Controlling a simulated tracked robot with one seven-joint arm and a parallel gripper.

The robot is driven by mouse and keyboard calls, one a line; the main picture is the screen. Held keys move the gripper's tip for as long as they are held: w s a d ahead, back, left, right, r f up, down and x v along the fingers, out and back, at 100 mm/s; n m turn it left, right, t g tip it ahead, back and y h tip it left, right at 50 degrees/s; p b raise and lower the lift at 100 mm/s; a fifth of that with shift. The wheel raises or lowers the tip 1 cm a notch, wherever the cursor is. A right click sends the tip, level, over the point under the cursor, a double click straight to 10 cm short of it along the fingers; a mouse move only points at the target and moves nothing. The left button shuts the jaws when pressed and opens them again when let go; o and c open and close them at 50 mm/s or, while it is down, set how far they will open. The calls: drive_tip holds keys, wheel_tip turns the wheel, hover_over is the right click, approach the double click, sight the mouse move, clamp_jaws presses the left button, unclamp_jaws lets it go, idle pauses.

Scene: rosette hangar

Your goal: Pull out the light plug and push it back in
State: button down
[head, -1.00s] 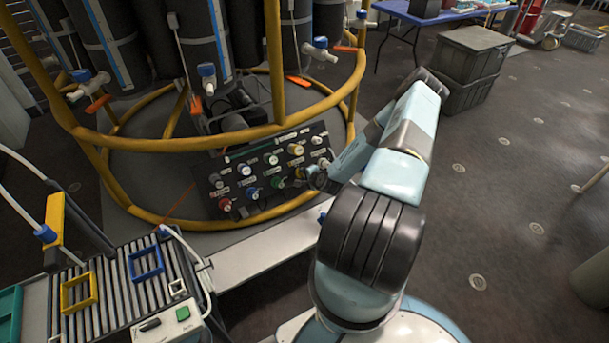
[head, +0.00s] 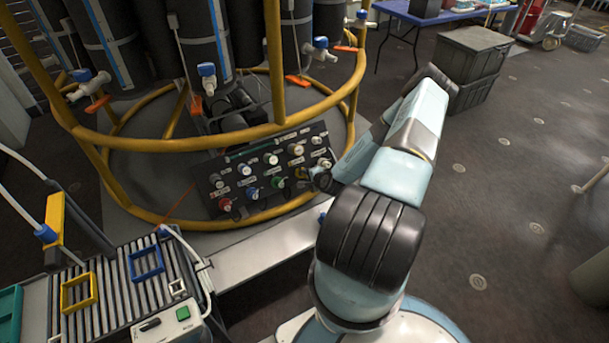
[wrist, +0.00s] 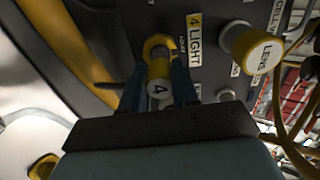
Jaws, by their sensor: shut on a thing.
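A yellow ring (wrist: 157,42) shows just behind the plug, beside the "4 LIGHT" label (wrist: 195,40). I cannot tell how deep the plug sits in its socket. In the head view my gripper (head: 318,178) is at the lower right of the sloping black plug panel (head: 240,172), and the plug is hardly visible there.
The yellow LENS plug (wrist: 257,52) is close right of my gripper in the wrist view. A yellow tube frame (head: 190,143) rings the panel. A slatted bench (head: 125,295) stands at left and grey crates (head: 468,65) at the back right. Open floor lies at right.

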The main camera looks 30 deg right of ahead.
drive_tip(key=shift+v, duration=1.4)
drive_tip(key=shift+x, duration=2.35)
drive_tip(key=shift+w+f, duration=0.2)
drive_tip(key=shift+w, duration=0.2)
idle(0.8)
drive_tip(key=c, duration=0.8)
unclamp_jaws()
